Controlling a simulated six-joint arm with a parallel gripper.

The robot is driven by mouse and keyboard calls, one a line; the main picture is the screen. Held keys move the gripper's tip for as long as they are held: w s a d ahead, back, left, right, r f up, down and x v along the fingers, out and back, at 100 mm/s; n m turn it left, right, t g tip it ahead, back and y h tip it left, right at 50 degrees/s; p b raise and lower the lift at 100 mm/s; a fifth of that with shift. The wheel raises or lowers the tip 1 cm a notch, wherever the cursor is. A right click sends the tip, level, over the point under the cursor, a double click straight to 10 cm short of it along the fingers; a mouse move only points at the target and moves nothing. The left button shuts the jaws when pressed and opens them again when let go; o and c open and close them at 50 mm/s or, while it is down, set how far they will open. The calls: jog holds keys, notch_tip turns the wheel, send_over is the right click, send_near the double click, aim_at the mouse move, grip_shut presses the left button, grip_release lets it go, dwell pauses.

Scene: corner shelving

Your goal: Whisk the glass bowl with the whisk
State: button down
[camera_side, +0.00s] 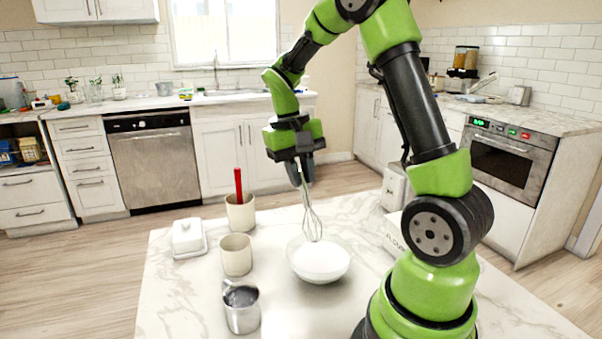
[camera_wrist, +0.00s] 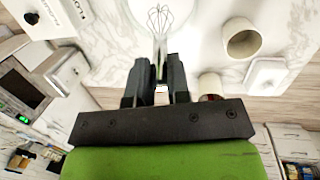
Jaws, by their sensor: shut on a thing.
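The glass bowl (camera_side: 318,262) stands on the marble counter and holds white contents. My gripper (camera_side: 301,175) is above the bowl, shut on the handle of the wire whisk (camera_side: 312,222). The whisk hangs down nearly upright, with its wire end at the bowl's opening. I cannot tell whether the wires touch the white contents. In the wrist view the whisk (camera_wrist: 159,20) extends from between the fingers of my gripper (camera_wrist: 157,75), over the white area at the top. The bowl's rim is hard to make out there.
Left of the bowl stand a cream cup (camera_side: 236,255), a cream crock (camera_side: 240,214) with a red-handled tool (camera_side: 238,185), a metal pitcher (camera_side: 241,310) and a white butter dish (camera_side: 187,238). A flour container (camera_side: 392,240) is at the right. The counter's front left is clear.

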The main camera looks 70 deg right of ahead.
dwell(0.3)
jog(key=shift+r, duration=2.55)
